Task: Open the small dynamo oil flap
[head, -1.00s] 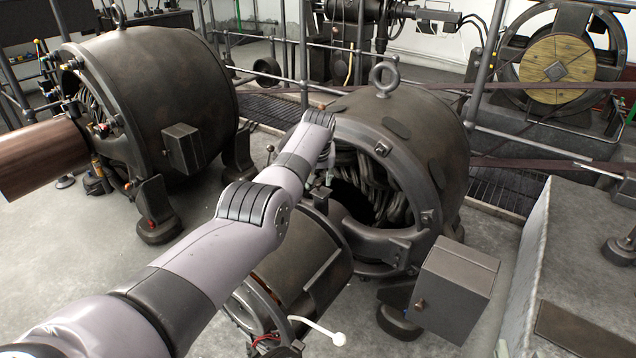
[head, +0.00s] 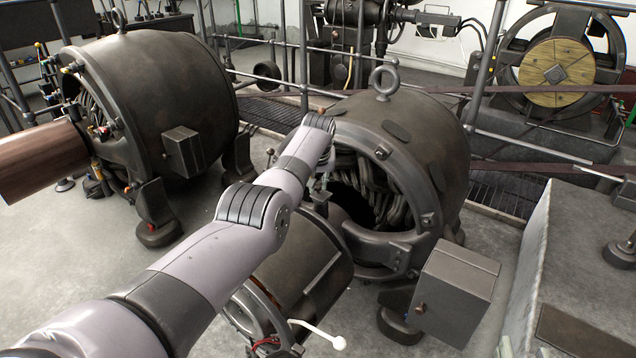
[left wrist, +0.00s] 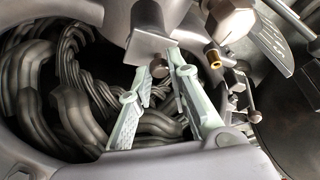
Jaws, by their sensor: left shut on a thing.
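The small dynamo (head: 425,140) stands right of centre in the head view, its open end showing dark coils. My left arm reaches over the bearing housing at its front. My left gripper (head: 320,190) is small and partly hidden by my own wrist in the head view. In the left wrist view my left gripper (left wrist: 168,138) shows pale green fingers beside the coils (left wrist: 75,100), above a grey curved casing (left wrist: 215,163). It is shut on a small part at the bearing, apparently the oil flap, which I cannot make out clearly. My right gripper is not in view.
A larger dynamo (head: 165,90) stands to the left. A grey box (head: 455,290) juts from the small dynamo's lower right, and a white-knobbed lever (head: 325,335) sticks out below. Railings and a belt cross behind. A concrete block (head: 570,260) stands at the right.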

